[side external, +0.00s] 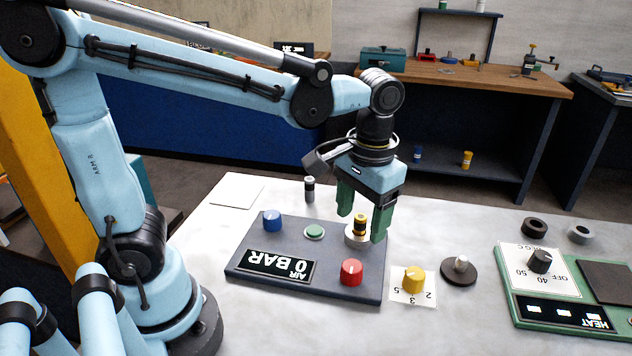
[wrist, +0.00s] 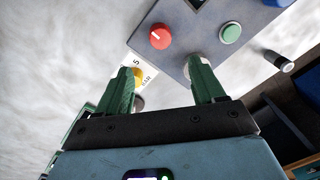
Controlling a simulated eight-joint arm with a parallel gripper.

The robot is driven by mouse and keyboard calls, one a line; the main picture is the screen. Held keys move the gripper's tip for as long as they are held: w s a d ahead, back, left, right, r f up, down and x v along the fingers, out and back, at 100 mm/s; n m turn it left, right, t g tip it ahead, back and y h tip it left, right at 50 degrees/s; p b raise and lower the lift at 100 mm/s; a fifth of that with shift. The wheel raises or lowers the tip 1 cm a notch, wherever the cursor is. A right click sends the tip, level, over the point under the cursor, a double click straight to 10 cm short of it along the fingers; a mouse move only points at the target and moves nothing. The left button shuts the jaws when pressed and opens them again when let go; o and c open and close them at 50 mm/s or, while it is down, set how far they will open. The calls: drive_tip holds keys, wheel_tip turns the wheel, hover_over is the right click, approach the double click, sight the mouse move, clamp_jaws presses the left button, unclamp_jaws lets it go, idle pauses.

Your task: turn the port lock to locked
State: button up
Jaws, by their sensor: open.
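A grey panel (side external: 330,225) has a display reading "AIR 0 BAR" (side external: 278,265). My gripper (side external: 362,226) is open, fingers pointing down, just above and around the collar area in the side view. In the wrist view, the right finger of my gripper (wrist: 162,66) mostly hides the collar (wrist: 188,72). No grip on anything shows.
The panel also carries a blue knob (side external: 271,221), a green button (side external: 315,233) and a red knob (side external: 351,272). A yellow knob (side external: 414,279) and a black disc (side external: 459,272) stand to the right, then a green HEAT panel (side external: 525,305). A grey-black cylinder (side external: 310,190) stands behind.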

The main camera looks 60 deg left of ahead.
sight(354, 265)
drive_tip(key=shift+a+f, duration=0.15)
drive_tip(key=shift+f, duration=2.8)
drive_tip(key=shift+a+f, duration=0.15)
drive_tip(key=shift+f, duration=2.8)
drive_tip(key=c, duration=1.1)
drive_tip(key=shift+o, duration=0.2)
